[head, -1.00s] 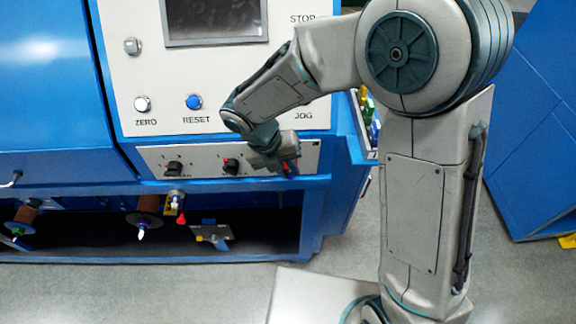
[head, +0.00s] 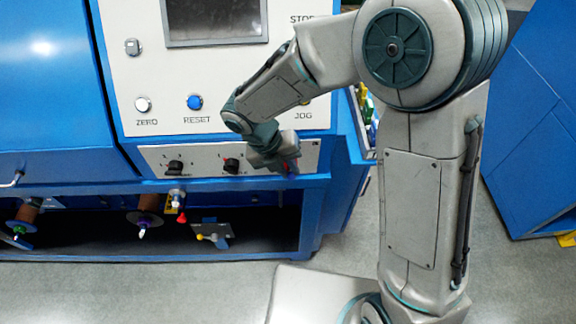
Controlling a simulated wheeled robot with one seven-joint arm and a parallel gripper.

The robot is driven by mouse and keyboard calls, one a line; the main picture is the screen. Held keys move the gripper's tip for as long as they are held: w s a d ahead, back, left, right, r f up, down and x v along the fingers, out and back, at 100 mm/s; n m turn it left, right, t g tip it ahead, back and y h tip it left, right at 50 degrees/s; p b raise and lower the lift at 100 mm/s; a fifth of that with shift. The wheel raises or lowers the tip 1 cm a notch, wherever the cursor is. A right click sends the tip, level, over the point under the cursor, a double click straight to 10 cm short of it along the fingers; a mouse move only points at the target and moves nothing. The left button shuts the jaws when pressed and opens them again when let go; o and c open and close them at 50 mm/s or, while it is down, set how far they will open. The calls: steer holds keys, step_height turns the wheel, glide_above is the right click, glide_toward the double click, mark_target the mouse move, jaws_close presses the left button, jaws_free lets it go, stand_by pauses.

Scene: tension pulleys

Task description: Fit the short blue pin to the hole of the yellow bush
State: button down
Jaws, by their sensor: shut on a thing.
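My gripper (head: 288,169) is in front of the right end of the machine's knob strip, pointing down. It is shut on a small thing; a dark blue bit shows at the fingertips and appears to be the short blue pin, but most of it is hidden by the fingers. A small red spot shows there too. A small yellow bush (head: 200,237) shows at the left end of a grey plate with a blue part, in the open bay below and to the left of my gripper. Its hole is too small to make out.
Two brown spools (head: 147,212) with pale tips hang at the left of the bay. A red-tipped part (head: 181,217) sits close above the bush. The knob strip (head: 230,160) and the bay's right post (head: 312,222) are near my gripper.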

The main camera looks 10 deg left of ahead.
steer(key=shift+w, duration=0.15)
steer(key=shift+w+a+p, duration=0.2)
steer(key=shift+w+p, duration=0.2)
steer(key=shift+w, duration=0.25)
steer(key=shift+w+a+p, duration=0.15)
steer(key=shift+w+p, duration=0.25)
steer(key=shift+w, duration=0.25)
steer(key=shift+w+a, duration=0.1)
steer(key=shift+w, duration=0.2)
stand_by(0.6)
steer(key=c, duration=1.1)
jaws_free()
steer(key=shift+r, duration=0.1)
steer(key=p+v, duration=0.2)
steer(key=p, duration=0.1)
steer(key=shift+a+r, duration=0.25)
steer(key=shift+v, duration=3.1)
